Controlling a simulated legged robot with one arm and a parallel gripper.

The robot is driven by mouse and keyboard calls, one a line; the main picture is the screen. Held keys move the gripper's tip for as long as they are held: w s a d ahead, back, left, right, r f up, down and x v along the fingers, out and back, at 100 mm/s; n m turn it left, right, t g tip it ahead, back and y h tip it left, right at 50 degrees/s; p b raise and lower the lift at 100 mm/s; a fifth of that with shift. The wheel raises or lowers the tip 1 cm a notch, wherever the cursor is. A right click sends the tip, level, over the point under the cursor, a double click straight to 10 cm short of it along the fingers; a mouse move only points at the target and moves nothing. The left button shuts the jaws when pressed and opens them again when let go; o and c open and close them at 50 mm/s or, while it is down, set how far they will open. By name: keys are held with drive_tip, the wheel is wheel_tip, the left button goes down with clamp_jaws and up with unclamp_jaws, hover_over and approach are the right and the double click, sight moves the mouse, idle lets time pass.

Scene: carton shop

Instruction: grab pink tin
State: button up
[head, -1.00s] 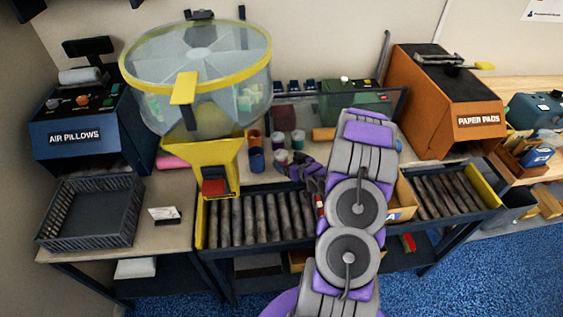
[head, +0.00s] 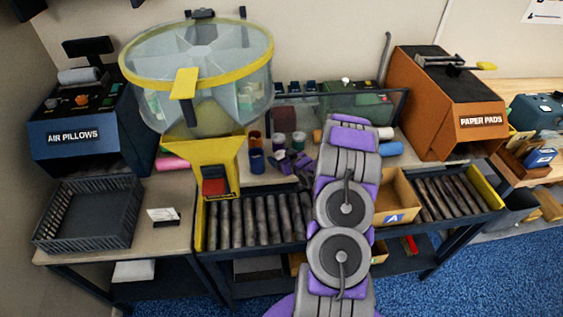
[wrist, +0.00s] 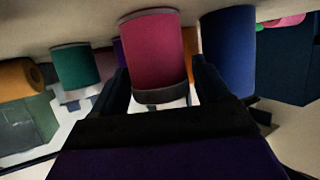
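The pink tin (wrist: 153,52) shows large in the wrist view, between the two fingers of my gripper (wrist: 158,88). The picture there seems upside down, with the table surface at the top. The fingers are apart, one on each side of the tin; I cannot tell whether either touches it. In the head view the pink tin (head: 281,157) looks small, with a pale top, close to my gripper (head: 291,166). A blue tin (wrist: 229,50) stands beside it, and a teal tin (wrist: 76,68) is on the other side.
An orange-brown tin (head: 255,138) stands behind the blue one. A roller conveyor (head: 258,220) runs along the front, with an open carton (head: 397,200) on it. A yellow hopper (head: 205,150) stands to the left. An orange paper pads machine (head: 440,105) stands to the right.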

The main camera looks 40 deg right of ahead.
drive_tip(key=c, duration=0.9)
drive_tip(key=shift+o, duration=0.2)
